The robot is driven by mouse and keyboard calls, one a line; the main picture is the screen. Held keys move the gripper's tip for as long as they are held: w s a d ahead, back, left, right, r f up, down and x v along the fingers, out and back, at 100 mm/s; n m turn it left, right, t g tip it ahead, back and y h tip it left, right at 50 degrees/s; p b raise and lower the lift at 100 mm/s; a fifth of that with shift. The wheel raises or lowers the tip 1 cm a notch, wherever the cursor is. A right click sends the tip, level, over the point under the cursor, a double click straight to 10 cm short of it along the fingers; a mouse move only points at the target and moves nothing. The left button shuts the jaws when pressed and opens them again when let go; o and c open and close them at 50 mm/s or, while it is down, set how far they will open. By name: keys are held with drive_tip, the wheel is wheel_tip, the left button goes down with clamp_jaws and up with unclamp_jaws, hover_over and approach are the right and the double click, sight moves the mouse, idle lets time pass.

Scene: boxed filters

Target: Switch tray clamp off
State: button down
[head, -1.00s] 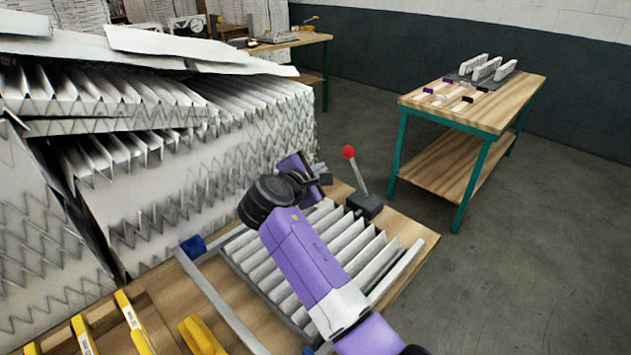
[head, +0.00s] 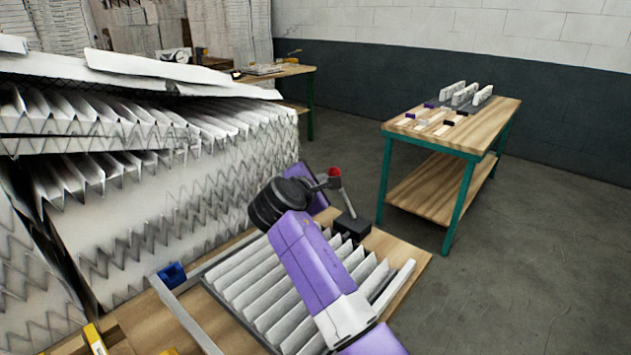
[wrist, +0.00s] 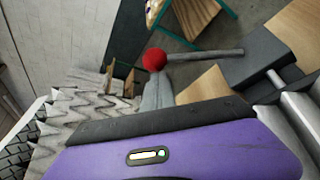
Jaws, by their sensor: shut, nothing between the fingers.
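The clamp lever has a red knob (head: 334,172) on a thin metal rod that rises from a dark base block (head: 352,227) at the far edge of the bench. The rod leans a little to the left in the head view. In the wrist view the red knob (wrist: 154,59) is just beyond the grey fingers, with the rod (wrist: 205,55) running right to the dark block. My gripper (head: 326,183) is shut and empty, with its tip close beside the knob. I cannot tell whether they touch. The pleated filter (head: 255,290) lies in the metal-railed tray below my arm.
A large stack of pleated filters (head: 150,190) stands close on the left. A blue part (head: 171,274) sits on the tray's left rail. A separate green-legged table (head: 490,120) stands at the back right. Bare floor (head: 540,240) lies to the right.

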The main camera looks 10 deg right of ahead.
drive_tip(key=shift+s+d, duration=0.1)
idle(0.4)
drive_tip(key=s+d+r+m+t+h+b, duration=0.1)
drive_tip(key=s+d+r+m+t+b, duration=0.1)
drive_tip(key=s+d+m+t+b, duration=0.3)
drive_tip(key=shift+s+d+m+b, duration=1.45)
drive_tip(key=shift+s+m+b, duration=0.65)
drive_tip(key=shift+s+m, duration=0.6)
drive_tip(key=shift+s+d+f, duration=0.1)
drive_tip(key=shift+s+d, duration=0.05)
drive_tip(key=shift+s, duration=0.05)
drive_tip(key=v, duration=0.6)
drive_tip(key=shift+s+a+f, duration=0.1)
drive_tip(key=shift+s+a, duration=0.15)
drive_tip(key=shift+a, duration=0.05)
drive_tip(key=shift+s+a+n, duration=0.3)
drive_tip(key=shift+s+a, duration=0.1)
drive_tip(key=shift+s, duration=0.15)
